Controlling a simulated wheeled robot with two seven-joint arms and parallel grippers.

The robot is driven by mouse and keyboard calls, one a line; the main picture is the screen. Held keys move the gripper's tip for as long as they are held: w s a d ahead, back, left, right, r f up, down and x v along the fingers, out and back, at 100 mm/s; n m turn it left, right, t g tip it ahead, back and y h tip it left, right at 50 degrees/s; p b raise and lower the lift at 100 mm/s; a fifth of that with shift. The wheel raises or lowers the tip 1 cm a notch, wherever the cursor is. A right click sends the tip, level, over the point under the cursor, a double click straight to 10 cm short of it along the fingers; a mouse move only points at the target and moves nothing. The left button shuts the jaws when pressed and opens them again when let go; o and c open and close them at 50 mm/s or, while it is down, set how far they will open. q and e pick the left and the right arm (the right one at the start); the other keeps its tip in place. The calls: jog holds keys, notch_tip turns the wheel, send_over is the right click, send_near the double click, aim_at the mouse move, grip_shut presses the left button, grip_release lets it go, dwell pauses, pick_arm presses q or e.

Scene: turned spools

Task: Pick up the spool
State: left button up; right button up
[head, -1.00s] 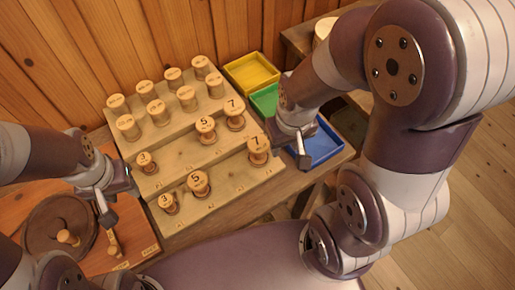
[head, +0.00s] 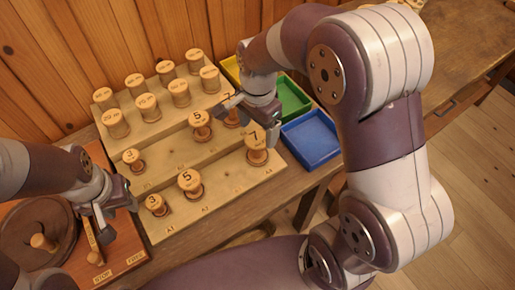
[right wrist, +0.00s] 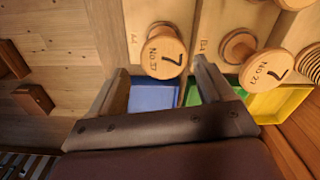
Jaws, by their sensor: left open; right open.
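A stepped wooden rack (head: 215,185) holds turned spools marked 3, 5 and 7 on its two lower steps. On the front step stand a 7 spool (head: 257,146), a 5 spool (head: 190,183) and a 3 spool (head: 156,204). On the middle step are a 5 spool (head: 200,124), a 3 spool (head: 133,160) and a 7 spool (head: 231,118), partly hidden by my right gripper (head: 246,108). That gripper is open and empty. In the right wrist view, the front 7 spool (right wrist: 162,52) lies beyond and between its fingers. My left gripper (head: 108,222) is open, away from the spools.
Several wooden cylinders (head: 146,106) stand on the rack's top step. Blue (head: 312,140), green (head: 292,99) and yellow (head: 231,72) trays sit right of the rack. A board with a round wheel (head: 38,232), a lever and STOP and FREE labels lies at left.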

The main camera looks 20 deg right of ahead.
aim_at(257, 148)
jog(key=f, duration=0.9)
jog(key=shift+w+f+b, duration=0.25)
jog(key=shift+w+b, duration=0.05)
jog(key=c, duration=0.8)
